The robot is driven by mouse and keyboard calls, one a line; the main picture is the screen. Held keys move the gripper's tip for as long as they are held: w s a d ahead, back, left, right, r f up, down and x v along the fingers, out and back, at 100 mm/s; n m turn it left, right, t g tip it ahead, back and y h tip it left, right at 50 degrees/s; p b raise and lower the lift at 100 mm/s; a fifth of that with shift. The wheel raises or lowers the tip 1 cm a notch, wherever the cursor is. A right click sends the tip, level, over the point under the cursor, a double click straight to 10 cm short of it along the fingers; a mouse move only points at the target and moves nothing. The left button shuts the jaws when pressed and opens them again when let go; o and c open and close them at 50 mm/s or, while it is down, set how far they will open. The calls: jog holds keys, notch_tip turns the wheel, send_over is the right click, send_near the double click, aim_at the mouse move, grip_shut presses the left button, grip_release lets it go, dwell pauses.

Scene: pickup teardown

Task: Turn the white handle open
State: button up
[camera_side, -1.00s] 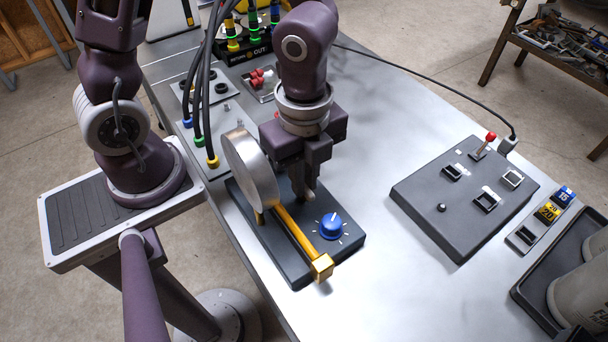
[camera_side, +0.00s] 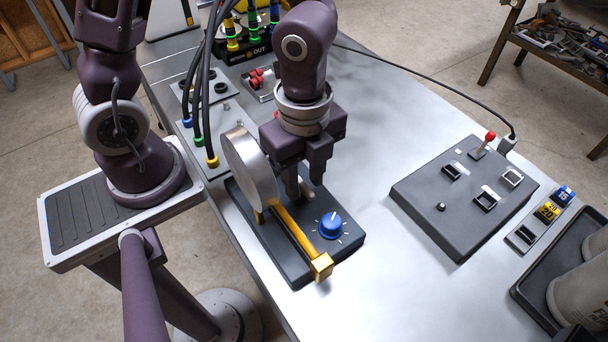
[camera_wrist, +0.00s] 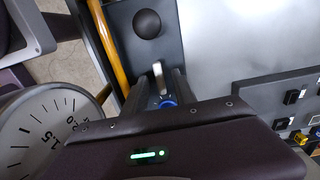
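The white handle (camera_wrist: 159,76) shows in the wrist view as a short pale lever between my two fingers. In the side view its pale end (camera_side: 306,189) shows low between the fingertips, above the dark base block (camera_side: 290,262). My gripper (camera_side: 304,183) points down over that block, its fingers apart with the handle between them. I see a gap on the sides of the handle in the wrist view (camera_wrist: 157,88). The handle's lower part is hidden by my gripper. A blue knob (camera_side: 331,225) sits on the same block.
A yellow bar (camera_side: 296,236) and a round gauge (camera_side: 249,170) stand close left of my gripper. A black ball knob (camera_wrist: 147,24) shows in the wrist view. A dark switch panel (camera_side: 460,200) lies to the right, with bare table between.

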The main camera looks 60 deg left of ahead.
aim_at(304, 185)
jog(key=shift+r, duration=0.1)
notch_tip(304, 185, up, 7)
jog(key=shift+f, duration=0.1)
jog(key=s+a+r+n+t, duration=0.5)
jog(key=a+r+n, duration=0.5)
jog(key=n, duration=0.7)
jog(key=shift+s+a+n+t, duration=0.3)
jog(key=shift+s+n, duration=0.1)
jog(key=shift+s, duration=0.3)
